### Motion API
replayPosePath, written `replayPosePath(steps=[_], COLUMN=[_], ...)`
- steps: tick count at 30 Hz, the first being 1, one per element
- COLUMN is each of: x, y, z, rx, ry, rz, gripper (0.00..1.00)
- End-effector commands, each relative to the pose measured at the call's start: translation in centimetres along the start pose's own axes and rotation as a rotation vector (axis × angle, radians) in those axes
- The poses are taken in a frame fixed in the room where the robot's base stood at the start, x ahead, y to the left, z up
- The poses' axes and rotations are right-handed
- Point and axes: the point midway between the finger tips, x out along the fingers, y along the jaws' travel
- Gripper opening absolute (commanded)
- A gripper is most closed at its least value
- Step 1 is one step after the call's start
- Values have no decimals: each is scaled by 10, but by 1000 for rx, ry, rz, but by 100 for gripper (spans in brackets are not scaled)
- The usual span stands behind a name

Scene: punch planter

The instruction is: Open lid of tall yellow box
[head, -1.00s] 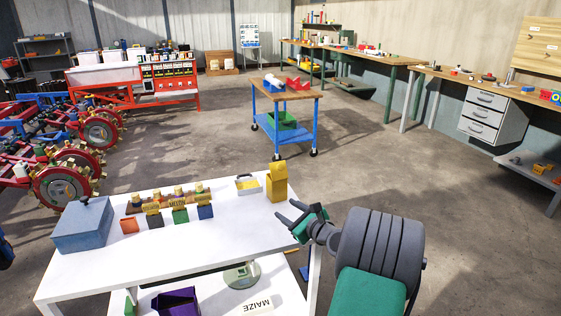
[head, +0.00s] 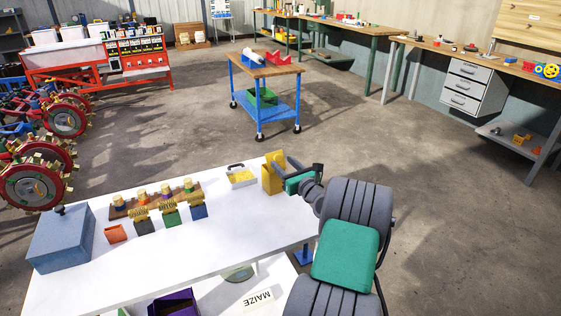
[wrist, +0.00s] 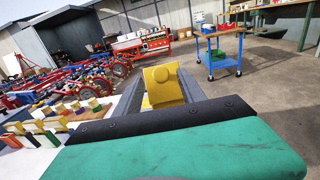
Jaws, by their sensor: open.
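The tall yellow box (head: 273,177) stands upright at the far right corner of the white table. In the wrist view the yellow box (wrist: 163,86) shows between my two fingers, with a round knob-like bump on its upper face. In the wrist view my gripper (wrist: 165,92) has a finger on each side of the box. I cannot tell whether the fingers touch it.
A white tray with yellow contents (head: 241,178) lies just left of the yellow box. Further left are a wooden rack (head: 157,200) with several small blocks and a blue-grey lidded box (head: 62,240). A blue cart (head: 265,95) stands beyond the table. The floor right of it is clear.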

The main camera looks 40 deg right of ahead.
Motion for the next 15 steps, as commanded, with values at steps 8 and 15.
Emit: replayPosePath(steps=[8, 15], x=[23, 22], y=[-2, -3], z=[0, 0], rx=[0, -1], ry=[1, 1], rz=[-3, -4], gripper=[47, 41])
